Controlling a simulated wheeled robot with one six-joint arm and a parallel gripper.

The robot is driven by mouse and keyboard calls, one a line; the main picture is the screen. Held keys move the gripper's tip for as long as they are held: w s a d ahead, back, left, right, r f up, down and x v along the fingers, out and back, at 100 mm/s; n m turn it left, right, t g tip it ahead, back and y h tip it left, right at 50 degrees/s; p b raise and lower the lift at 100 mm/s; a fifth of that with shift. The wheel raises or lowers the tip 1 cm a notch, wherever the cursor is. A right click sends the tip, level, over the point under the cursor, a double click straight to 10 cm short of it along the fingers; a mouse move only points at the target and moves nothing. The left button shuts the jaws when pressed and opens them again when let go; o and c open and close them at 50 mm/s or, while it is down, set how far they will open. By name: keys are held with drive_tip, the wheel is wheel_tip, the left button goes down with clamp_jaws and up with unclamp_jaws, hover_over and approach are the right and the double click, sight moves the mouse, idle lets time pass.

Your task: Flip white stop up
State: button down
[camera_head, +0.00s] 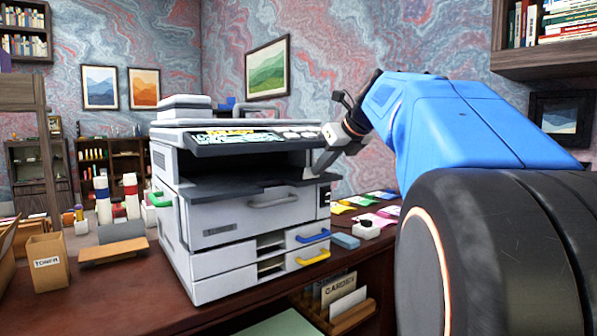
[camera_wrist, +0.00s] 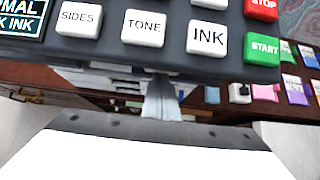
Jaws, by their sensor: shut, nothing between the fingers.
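The white-grey printer (camera_head: 215,222) stands on the desk. Its dark control panel (camera_head: 205,145) also shows close up in the wrist view (camera_wrist: 90,45), with white SIDES, TONE and INK keys, a red STOP key (camera_wrist: 262,7) and a green START key (camera_wrist: 262,48). I cannot make out a separate white stop piece in either view. A dark tray (camera_head: 225,187) juts out below the panel. My gripper (camera_head: 319,169) is at the printer's right front, below the panel's right end. Its grey fingers (camera_wrist: 160,88) are shut and empty, below the keys; contact with the printer cannot be told.
The front has a grey handle (camera_head: 271,202), a blue handle (camera_head: 313,236) and a yellow handle (camera_head: 313,257). Coloured cards (camera_head: 375,220) and a blue block (camera_head: 345,241) lie to the right. A cardboard TONER box (camera_head: 47,262) stands left.

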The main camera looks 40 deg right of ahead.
drive_tip(key=shift+r, duration=0.15)
drive_tip(key=shift+r, duration=0.65)
drive_tip(key=v, duration=1.7)
drive_tip(key=shift+s, duration=0.2)
drive_tip(key=shift+r, duration=0.1)
